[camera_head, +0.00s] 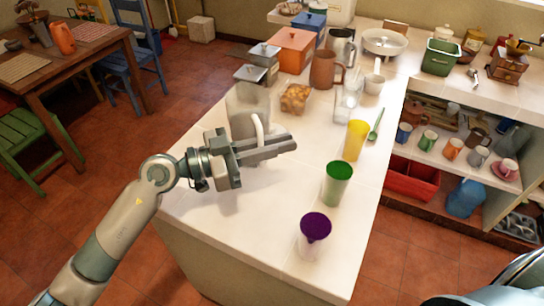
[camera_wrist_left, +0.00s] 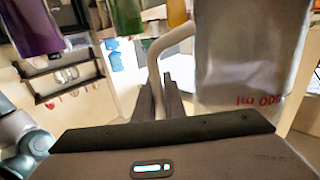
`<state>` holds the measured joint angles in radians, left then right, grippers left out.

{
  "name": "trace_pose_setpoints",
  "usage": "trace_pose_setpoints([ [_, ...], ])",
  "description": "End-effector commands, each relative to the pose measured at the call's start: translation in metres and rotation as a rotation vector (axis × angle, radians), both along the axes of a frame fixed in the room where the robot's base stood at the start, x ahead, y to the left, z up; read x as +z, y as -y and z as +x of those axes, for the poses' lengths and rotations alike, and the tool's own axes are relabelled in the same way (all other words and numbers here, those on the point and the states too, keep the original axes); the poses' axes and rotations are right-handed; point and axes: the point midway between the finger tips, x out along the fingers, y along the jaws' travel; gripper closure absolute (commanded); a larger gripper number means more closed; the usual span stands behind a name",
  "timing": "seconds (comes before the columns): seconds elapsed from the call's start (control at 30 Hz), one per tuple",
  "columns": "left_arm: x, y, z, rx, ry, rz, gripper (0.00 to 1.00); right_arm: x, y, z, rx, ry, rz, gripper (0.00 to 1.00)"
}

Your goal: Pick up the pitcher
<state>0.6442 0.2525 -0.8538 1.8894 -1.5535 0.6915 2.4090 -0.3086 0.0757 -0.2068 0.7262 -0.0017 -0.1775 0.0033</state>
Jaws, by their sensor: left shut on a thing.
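The pitcher (camera_head: 246,103) is a tall, clear grey jug with a pale handle, near the left edge of the white counter in the head view. In the left wrist view the pitcher (camera_wrist_left: 245,55) fills the upper right, with red volume lettering. My left gripper (camera_head: 278,146) is shut on the pitcher's handle. In the left wrist view the handle comes down between the fingertips (camera_wrist_left: 166,95). The gripper hides the pitcher's lower part in the head view, so I cannot tell whether its base touches the counter. My right gripper is not in view.
On the counter (camera_head: 225,240), a yellow cup (camera_head: 355,140), green cup (camera_head: 337,184) and purple-topped cup (camera_head: 314,232) stand right of the gripper. A glass container of orange food (camera_head: 295,99) and a brown jug (camera_head: 325,69) stand behind. The counter's front left is clear.

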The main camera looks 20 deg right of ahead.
Motion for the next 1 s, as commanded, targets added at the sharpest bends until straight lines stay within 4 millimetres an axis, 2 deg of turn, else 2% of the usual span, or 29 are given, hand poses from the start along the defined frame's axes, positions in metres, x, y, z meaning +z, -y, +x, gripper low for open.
trace_pose_setpoints([
  [0.1, 0.009, 0.009, 0.006, -0.001, 0.006, -0.004, 1.00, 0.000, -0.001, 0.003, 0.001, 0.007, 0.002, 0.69],
  [0.5, 0.026, 0.031, 0.025, 0.000, 0.005, -0.003, 1.00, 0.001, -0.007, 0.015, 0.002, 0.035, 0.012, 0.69],
  [1.0, 0.035, 0.043, 0.034, 0.000, 0.004, -0.003, 1.00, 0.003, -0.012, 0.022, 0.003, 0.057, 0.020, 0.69],
])
